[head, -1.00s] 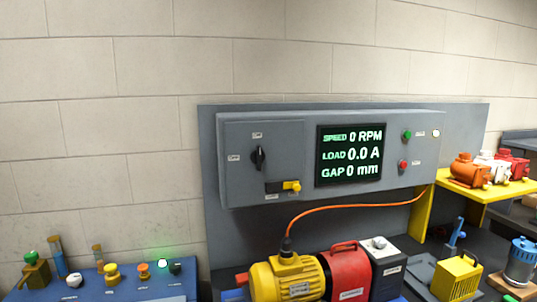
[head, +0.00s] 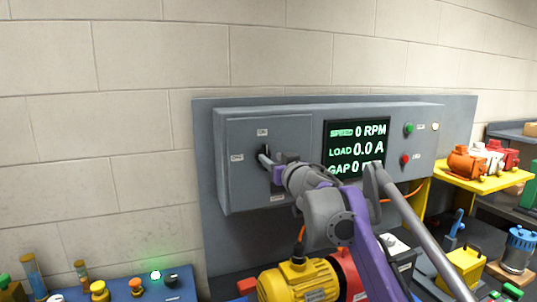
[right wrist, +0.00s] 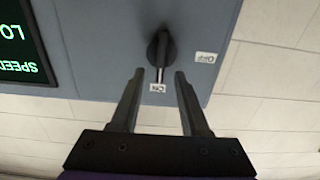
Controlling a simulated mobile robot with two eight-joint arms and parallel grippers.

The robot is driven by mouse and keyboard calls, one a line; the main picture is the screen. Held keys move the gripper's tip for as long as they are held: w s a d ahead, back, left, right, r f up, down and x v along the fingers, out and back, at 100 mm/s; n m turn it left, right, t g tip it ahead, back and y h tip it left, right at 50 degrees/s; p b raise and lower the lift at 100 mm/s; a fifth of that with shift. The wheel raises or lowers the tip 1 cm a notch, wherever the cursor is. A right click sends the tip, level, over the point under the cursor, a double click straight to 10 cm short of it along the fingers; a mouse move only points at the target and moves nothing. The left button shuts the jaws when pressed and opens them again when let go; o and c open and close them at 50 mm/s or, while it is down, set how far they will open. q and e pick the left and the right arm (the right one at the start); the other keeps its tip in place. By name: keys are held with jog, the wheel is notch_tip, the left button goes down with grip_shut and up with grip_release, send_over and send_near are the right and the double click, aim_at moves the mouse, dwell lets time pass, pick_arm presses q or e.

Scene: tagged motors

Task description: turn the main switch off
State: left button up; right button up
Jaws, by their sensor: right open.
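The main switch is a dark rotary handle (right wrist: 160,50) on the front of the grey control box (head: 232,188). In the right wrist view, turned upside down, the handle points along the panel toward the small label at its tip, and another label (right wrist: 205,57) sits to one side. My right gripper (right wrist: 155,76) is open, its two fingers on either side of the handle's tip line, seemingly short of its hub. Contact cannot be told. My left gripper is not in view.
The screen (head: 358,142) reads 0 RPM and 0.0 A, beside a green button (head: 408,129) and a red button (head: 405,160). The yellow motor (head: 298,281) stands below my arm. A blue panel (head: 185,287) with a lit green lamp is at lower left.

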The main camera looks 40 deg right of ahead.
aim_at(267, 154)
jog(key=shift+x, duration=1.7)
jog(key=shift+a, duration=0.1)
grip_shut()
